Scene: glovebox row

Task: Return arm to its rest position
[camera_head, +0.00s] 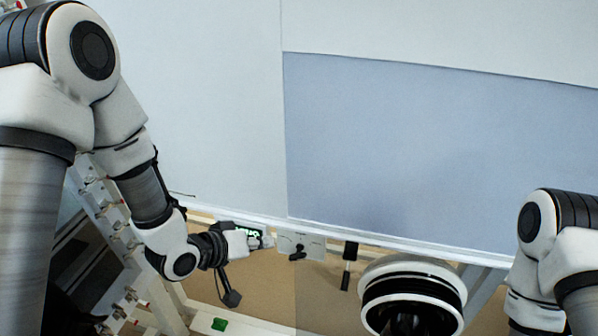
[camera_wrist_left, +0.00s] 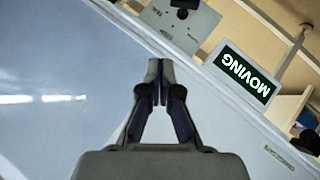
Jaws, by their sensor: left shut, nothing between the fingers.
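My left arm comes in from the left, bent down at the elbow, with its wrist low in the head view. My left gripper (camera_head: 264,242) points right, close to the front edge of the pale surface. In the left wrist view the left gripper (camera_wrist_left: 158,84) has its fingers together with nothing between them. Part of my right arm (camera_head: 545,250) shows at the right edge of the head view. The right gripper is out of view.
A small display reading MOVING (camera_wrist_left: 245,76) sits close to the left gripper, partly hidden in the head view. A metal plate with a black knob (camera_head: 302,246) and a black handle (camera_head: 348,265) are to its right. A green block (camera_head: 219,324) lies below. The large blue-grey panel (camera_head: 430,150) is clear.

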